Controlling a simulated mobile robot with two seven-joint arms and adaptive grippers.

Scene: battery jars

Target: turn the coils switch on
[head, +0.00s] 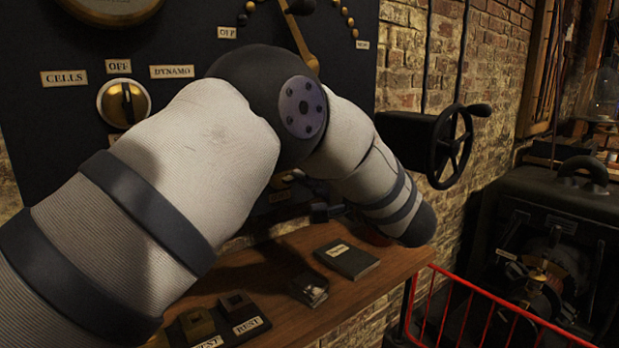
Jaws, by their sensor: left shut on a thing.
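My left arm crosses the view from the lower left, in front of the dark switch panel (50,130). Its forearm bends down to the right and ends in a dark rounded wrist. Only a small dark part that looks like my left gripper (326,212) shows below the forearm, near the panel's lower edge. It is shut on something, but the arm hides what. No label reading coils can be read; a small plate (280,196) shows partly beside the forearm. The coils switch cannot be made out. My right gripper is not in view.
A round knob (123,103) sits among OFF, CELLS and DYNAMO labels. A wooden shelf (372,290) holds a dark book (346,259) and two keys, one labelled REST (236,306). A black handwheel (450,146), red rails (480,300) and a dark machine (560,215) stand right.

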